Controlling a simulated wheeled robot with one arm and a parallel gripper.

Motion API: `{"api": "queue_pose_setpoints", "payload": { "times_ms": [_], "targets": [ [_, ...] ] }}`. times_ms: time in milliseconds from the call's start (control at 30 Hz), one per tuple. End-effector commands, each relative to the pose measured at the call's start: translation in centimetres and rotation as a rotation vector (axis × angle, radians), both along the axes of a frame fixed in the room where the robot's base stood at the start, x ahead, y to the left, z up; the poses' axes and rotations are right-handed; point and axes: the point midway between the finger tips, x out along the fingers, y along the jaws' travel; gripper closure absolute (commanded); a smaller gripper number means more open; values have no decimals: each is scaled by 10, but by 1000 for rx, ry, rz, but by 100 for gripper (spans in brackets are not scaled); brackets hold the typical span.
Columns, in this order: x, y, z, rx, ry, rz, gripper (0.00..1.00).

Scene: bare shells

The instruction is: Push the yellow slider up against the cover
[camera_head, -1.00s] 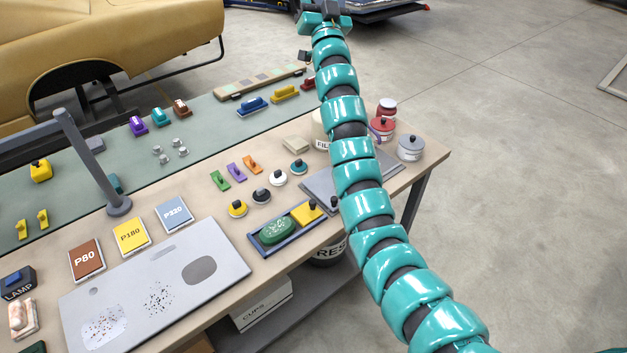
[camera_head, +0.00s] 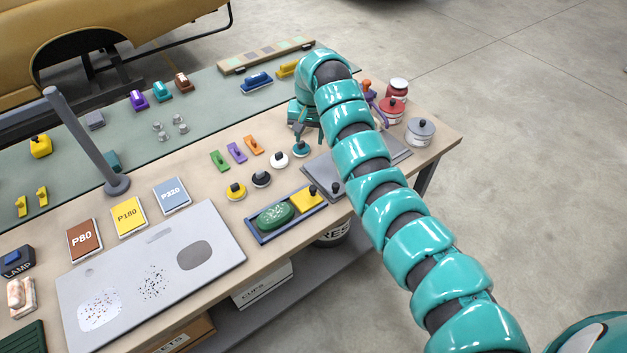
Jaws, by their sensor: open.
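A yellow block with a dark knob (camera_head: 309,199), which looks like the yellow slider, sits in the right end of a blue tray (camera_head: 262,239). A green speckled oval piece (camera_head: 276,215) lies left of it in the same tray. I cannot tell for certain which piece is the cover. A grey plate (camera_head: 318,172) with a dark knob lies just right of the tray, partly behind my arm. My gripper (camera_head: 306,134) is open and points down over the bench, beyond the tray and near a teal knob (camera_head: 300,149). My arm partly hides it.
Yellow, black and white knobs (camera_head: 279,160) stand behind the tray, with green, purple and orange clips (camera_head: 237,152) beyond. Red and grey cans (camera_head: 420,131) stand at the right end. A grey board (camera_head: 215,225) lies left, and a dark post (camera_head: 80,140) rises there.

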Motion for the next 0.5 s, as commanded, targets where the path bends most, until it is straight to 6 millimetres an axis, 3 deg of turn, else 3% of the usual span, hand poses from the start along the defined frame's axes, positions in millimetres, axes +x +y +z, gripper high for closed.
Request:
{"api": "queue_pose_setpoints", "payload": {
  "times_ms": [100, 200, 500],
  "targets": [
    [-21, -7, -6, -31, 92, -23, 55],
    [-29, -10, -9, -42, 126, -38, 55],
    [-28, -8, -33, -38, 121, -49, 55]
  ]
}}
